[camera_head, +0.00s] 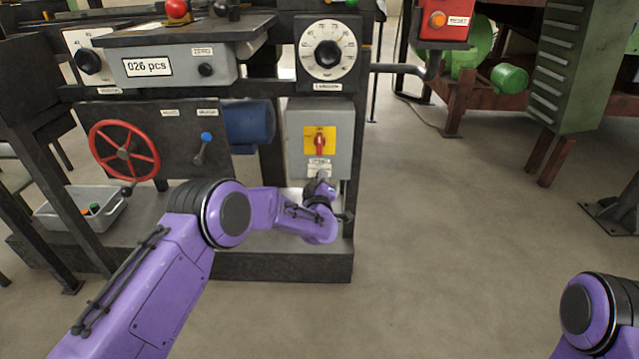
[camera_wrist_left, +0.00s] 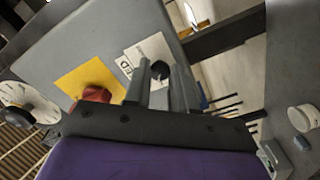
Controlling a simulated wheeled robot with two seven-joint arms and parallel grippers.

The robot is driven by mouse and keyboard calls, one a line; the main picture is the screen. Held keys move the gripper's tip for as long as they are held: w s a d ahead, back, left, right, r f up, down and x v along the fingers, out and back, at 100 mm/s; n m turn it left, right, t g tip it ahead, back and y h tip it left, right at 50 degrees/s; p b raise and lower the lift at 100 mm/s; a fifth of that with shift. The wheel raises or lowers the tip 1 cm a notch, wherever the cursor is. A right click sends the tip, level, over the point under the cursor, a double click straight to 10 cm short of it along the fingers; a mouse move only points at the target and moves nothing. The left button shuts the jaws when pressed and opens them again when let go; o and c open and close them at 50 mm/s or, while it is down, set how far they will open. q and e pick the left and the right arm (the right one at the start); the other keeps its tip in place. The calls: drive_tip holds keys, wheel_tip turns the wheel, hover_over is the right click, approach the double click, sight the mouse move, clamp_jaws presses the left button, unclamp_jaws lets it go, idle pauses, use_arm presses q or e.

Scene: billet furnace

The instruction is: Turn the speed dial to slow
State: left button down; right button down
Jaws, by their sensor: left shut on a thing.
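The speed dial is a small black knob (camera_wrist_left: 160,70) beside a white label (camera_wrist_left: 138,57) on the front of a grey box (camera_head: 335,120). In the head view it is mostly hidden behind my left gripper (camera_head: 322,180). In the left wrist view, the two grey fingers of the left gripper (camera_wrist_left: 162,82) stand on either side of the knob, shut on it. Which way the dial points is hidden. Above it on the box is a red switch (camera_head: 320,142) on a yellow plate (camera_head: 312,132). My right gripper is out of view.
A large white round dial (camera_head: 327,50) sits above the box. To the left are a red handwheel (camera_head: 124,150), a blue-tipped lever (camera_head: 204,145) and a grey bin (camera_head: 80,210). The floor (camera_head: 450,240) to the right is clear.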

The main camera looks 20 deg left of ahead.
use_arm(q)
drive_tip(key=shift+f+n, duration=0.1)
drive_tip(key=shift+n, duration=0.5)
drive_tip(key=c, duration=0.9)
unclamp_jaws()
drive_tip(key=shift+c, duration=0.2)
drive_tip(key=shift+s, duration=0.15)
drive_tip(key=p+v, duration=0.2)
drive_tip(key=v, duration=0.8)
drive_tip(key=shift+s, duration=0.15)
